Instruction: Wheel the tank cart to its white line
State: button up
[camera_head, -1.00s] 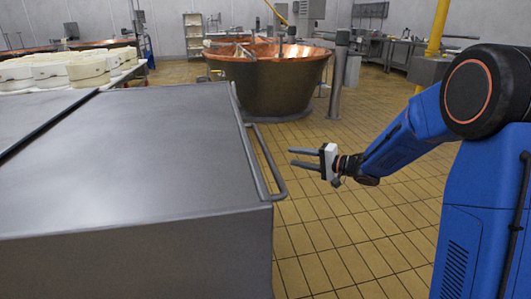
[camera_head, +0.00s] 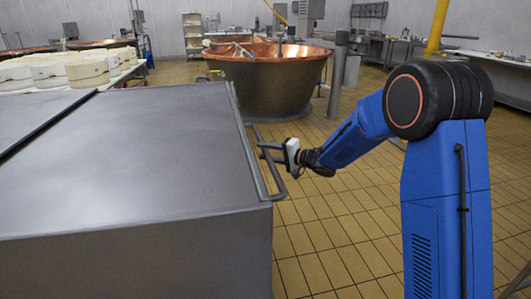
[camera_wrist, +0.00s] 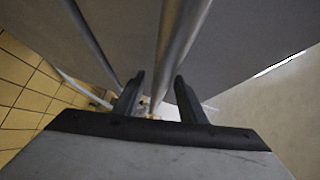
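The tank cart (camera_head: 130,150) is a large grey metal box with a flat lid, filling the left of the head view. Its bar handle (camera_head: 255,140) runs along its right side. My gripper (camera_head: 264,152) is at this handle. In the wrist view, a round metal bar (camera_wrist: 172,45) passes between the two fingers of my gripper (camera_wrist: 158,85), with gaps on both sides. The fingers are open. I cannot make out the white line for certain; a thin bright strip (camera_wrist: 280,62) shows at the right of the wrist view.
A copper vat (camera_head: 270,85) stands behind the cart, with a grey post (camera_head: 337,75) to its right. A table of white cheese moulds (camera_head: 75,70) is at the back left. Tiled floor (camera_head: 335,225) lies clear right of the cart. A bench (camera_head: 500,75) is at the far right.

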grip_shut()
jog(key=shift+w+d, duration=0.1)
jog(key=shift+w+d, duration=0.2)
jog(key=shift+d, duration=0.6)
jog(key=shift+w+d, duration=0.15)
jog(key=shift+d, duration=0.65)
jog(key=shift+c, duration=1.1)
grip_release()
jog(key=shift+f, duration=0.1)
jog(key=shift+o, duration=1.1)
jog(key=shift+a, duration=0.3)
jog(key=v, duration=1.7)
jog(key=shift+s, duration=0.15)
